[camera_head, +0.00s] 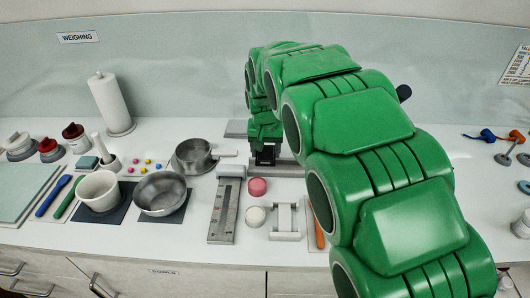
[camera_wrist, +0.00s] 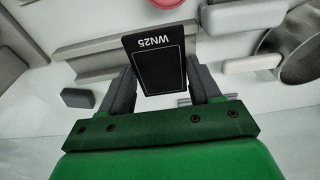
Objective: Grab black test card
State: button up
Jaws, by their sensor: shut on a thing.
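The black test card (camera_wrist: 156,68) is a dark rectangle with a thin pale border and "WN25" on it, upside down in the wrist view. My gripper (camera_wrist: 158,82) is shut on it, with one grey finger at each side of the card. The card is hard to tell from the dark fingers there. I cannot tell whether the card still touches a support.
A grey ruled stand (camera_head: 224,212), a pink disc (camera_head: 258,187), a white round tub (camera_head: 255,216) and a white bracket (camera_head: 287,222) stand in front of my gripper. A steel pan (camera_head: 191,157) is at its left. My arm hides much of the right side.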

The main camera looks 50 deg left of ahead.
jog(key=d+r, duration=0.1)
jog(key=s+d+r, duration=0.1)
jog(key=r, duration=0.1)
jog(key=s+d+r, duration=0.1)
jog(key=shift+d+r, duration=0.1)
jog(key=shift+r, duration=0.1)
jog(key=s+d+r, duration=0.3)
jog(key=s+d, duration=0.1)
jog(key=d, duration=0.3)
jog(key=shift+s+d+r, duration=0.15)
jog(key=shift+s+r, duration=0.2)
